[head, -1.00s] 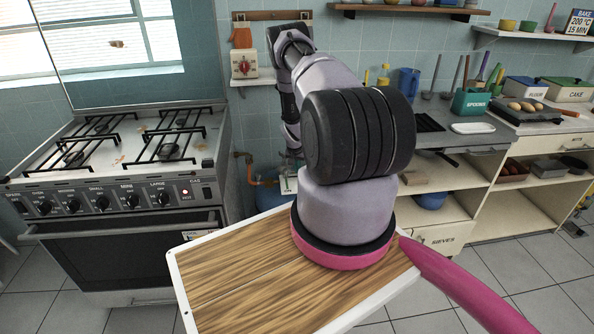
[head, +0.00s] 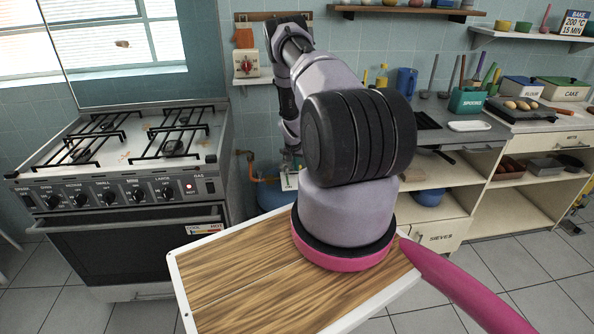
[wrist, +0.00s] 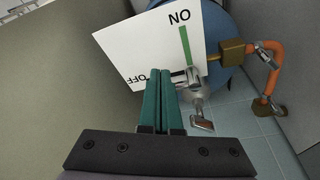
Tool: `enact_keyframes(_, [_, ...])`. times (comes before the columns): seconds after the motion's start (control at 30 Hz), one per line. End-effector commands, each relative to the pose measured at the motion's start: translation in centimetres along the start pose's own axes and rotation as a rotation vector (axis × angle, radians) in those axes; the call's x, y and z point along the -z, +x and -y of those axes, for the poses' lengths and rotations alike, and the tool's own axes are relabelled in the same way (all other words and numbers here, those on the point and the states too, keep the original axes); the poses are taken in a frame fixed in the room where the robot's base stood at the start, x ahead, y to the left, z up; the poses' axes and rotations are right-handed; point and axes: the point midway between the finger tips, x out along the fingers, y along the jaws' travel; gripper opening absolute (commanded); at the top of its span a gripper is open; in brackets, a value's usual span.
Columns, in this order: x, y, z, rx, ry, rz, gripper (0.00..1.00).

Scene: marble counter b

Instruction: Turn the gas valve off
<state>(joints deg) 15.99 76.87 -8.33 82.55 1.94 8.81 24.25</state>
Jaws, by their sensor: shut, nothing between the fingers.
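The gas valve (wrist: 196,84) is a small metal body in the wrist view, joined to a brass fitting and an orange pipe (wrist: 272,62). Behind it is a white card (wrist: 150,42) marked ON and OFF, with a green bar by ON. My gripper (wrist: 166,78) has teal fingers pressed together, shut and empty. Its tips are just left of the valve, in front of the card near the OFF word. In the head view, the card (head: 289,181) shows low beside my arm.
A blue gas bottle (head: 269,196) stands behind the card, between the stove (head: 130,215) on the left and the counter shelves (head: 515,215) on the right. Grey panels flank the narrow gap in the wrist view. Tiled floor is open in front.

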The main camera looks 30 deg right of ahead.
Motion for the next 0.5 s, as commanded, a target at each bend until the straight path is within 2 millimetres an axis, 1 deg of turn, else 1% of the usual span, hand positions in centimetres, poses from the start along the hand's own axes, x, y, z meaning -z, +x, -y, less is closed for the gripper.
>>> enact_keyframes(0.17, [0.0,-2.2,0.0,0.0,0.001,0.0,0.0])
enact_keyframes(0.5, [0.0,-7.5,-0.1,0.0,0.0,0.0,0.0])
